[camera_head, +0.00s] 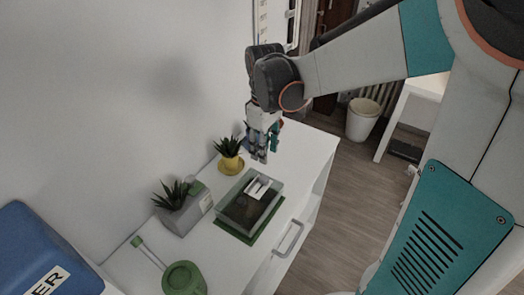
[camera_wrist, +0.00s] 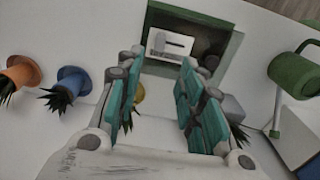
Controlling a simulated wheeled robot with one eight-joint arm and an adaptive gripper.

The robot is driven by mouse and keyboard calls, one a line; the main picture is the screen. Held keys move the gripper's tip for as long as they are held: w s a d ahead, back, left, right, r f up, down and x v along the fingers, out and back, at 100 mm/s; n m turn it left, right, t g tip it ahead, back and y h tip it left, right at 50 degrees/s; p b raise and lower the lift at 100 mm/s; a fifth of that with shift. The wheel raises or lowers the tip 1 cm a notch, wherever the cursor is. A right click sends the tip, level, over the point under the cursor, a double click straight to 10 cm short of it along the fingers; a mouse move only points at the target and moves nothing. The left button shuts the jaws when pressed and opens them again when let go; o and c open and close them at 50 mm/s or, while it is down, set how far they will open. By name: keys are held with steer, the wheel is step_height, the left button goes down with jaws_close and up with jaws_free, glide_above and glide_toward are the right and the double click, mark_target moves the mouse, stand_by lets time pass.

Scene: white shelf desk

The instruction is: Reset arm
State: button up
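My gripper (camera_head: 262,150) hangs fingers-down above the far part of the white desk (camera_head: 318,148), beyond the clear box in the head view. In the wrist view its teal fingers (camera_wrist: 163,62) are spread apart with nothing held between them, so it is open and empty. My arm reaches in from the upper right.
A clear box (camera_head: 240,222) on a green base holds a white object (camera_head: 259,187). A yellow pot (camera_head: 231,166), grey planter (camera_head: 183,217) and green watering can (camera_head: 184,279) stand nearby. Orange (camera_wrist: 22,71) and blue (camera_wrist: 73,81) pots show in the wrist view.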

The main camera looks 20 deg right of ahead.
stand_by(0.5)
steer(key=s+a+r+m+t, duration=0.1)
steer(key=s+r+m+t, duration=0.2)
steer(key=s, duration=0.4)
steer(key=s+a+r+m+t, duration=0.2)
steer(key=s+r+m+t, duration=0.1)
steer(key=s, duration=0.4)
steer(key=shift+a+r+m+t, duration=0.3)
steer(key=shift+r+m+t, duration=0.1)
steer(key=shift+t, duration=0.2)
steer(key=shift+f, duration=0.1)
stand_by(0.5)
